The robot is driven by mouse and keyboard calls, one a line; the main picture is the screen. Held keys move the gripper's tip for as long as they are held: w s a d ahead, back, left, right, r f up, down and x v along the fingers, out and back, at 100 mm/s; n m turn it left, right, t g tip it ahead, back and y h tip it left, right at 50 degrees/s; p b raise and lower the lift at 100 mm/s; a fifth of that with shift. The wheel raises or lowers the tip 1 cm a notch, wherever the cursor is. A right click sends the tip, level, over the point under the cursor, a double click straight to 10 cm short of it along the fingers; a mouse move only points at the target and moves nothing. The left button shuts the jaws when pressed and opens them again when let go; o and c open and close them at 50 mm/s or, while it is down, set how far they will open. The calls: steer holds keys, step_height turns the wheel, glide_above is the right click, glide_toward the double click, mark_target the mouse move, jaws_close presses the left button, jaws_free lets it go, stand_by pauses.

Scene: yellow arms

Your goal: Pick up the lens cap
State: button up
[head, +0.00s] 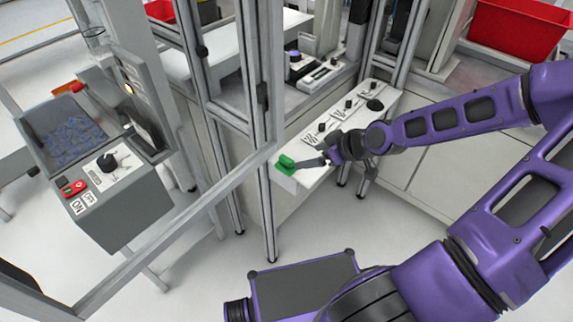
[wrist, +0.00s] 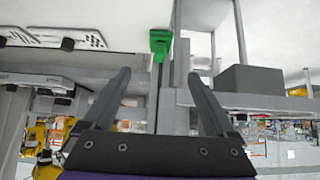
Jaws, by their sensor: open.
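I cannot identify the lens cap for certain. A small dark round piece (head: 375,105) lies at the far right end of the white control panel (head: 318,172) in the head view; it may be the cap or a knob. A bright green piece (head: 286,163) sits at the panel's near left end, and it also shows in the wrist view (wrist: 160,42). My gripper (head: 312,163) is just right of the green piece. In the wrist view my gripper (wrist: 158,73) has its fingers spread with nothing between them, and the green piece shows beyond the gap.
Metal frame posts (head: 265,215) stand close left of the panel. Several black knobs (head: 337,142) stick up from the panel. A grey machine with an ON/OFF box (head: 75,187) is at left. A red bin (head: 520,28) is at upper right. Open floor lies in front.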

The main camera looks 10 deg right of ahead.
mark_target(289, 160)
steer(key=b+x, duration=0.2)
steer(key=x, duration=0.4)
steer(key=shift+w+a+f+b, duration=0.1)
steer(key=shift+f+b, duration=0.1)
steer(key=shift+b, duration=0.15)
steer(key=shift+b+x, duration=0.9)
steer(key=shift+x, duration=2.15)
steer(key=shift+w+r, duration=0.1)
steer(key=shift+r, duration=0.05)
jaws_close()
steer(key=shift+r, duration=0.15)
